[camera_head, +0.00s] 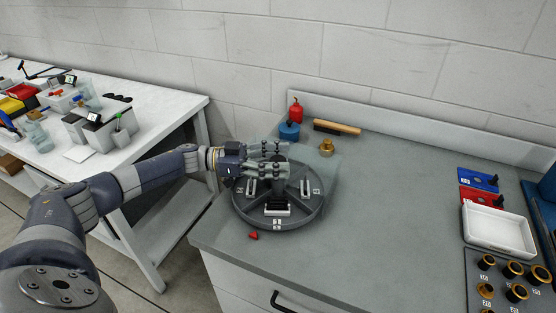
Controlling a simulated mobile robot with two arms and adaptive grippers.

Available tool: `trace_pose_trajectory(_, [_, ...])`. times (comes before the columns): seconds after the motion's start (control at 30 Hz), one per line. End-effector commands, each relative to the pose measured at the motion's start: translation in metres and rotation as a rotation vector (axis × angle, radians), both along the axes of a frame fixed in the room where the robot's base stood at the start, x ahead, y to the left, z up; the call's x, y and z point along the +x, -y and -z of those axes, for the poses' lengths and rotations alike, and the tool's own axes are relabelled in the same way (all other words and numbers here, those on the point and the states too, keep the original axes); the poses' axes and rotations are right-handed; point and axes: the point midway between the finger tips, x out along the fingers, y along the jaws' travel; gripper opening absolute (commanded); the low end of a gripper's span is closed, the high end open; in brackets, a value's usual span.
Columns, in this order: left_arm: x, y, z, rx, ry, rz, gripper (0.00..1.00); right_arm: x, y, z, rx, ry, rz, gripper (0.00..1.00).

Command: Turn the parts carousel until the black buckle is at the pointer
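The parts carousel (239,212) is a round dark grey tray with raised dividers and number labels, standing near the left end of the grey bench. A black piece with a white part (277,207) lies in its front compartment; I cannot tell for sure whether it is the black buckle. Pale upright parts stand in the compartments on either side. A small red pointer (253,235) lies on the bench at the carousel's front left edge. My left gripper (284,159) is above the carousel, its fingers apart near the dark centre post, hiding the rear compartments. My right gripper is out of view.
Behind the carousel are a red bottle (296,110), a blue container (289,131), a wooden-handled brush (337,127) and a brass piece (327,147). A white tray (498,229) and a rack of dark cylinders (480,291) are at right. The bench middle is clear.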

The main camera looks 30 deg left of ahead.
Motion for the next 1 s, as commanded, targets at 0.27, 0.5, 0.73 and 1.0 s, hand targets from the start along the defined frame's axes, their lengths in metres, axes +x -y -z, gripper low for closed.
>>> trace_pose_trajectory(0.27, [-0.001, -0.001, 0.0, 0.0, 0.0, 0.0, 0.56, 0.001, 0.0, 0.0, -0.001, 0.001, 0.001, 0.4])
trace_pose_trajectory(0.5, [-0.016, -0.03, 0.001, 0.003, -0.003, -0.003, 0.56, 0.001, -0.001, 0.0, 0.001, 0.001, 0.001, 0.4])
trace_pose_trajectory(0.73, [-0.04, -0.074, 0.001, 0.002, -0.003, -0.003, 0.56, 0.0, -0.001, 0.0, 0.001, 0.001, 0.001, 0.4])
trace_pose_trajectory(1.0, [-0.056, -0.102, 0.001, 0.0, -0.001, -0.001, 0.56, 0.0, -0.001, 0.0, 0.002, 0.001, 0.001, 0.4])
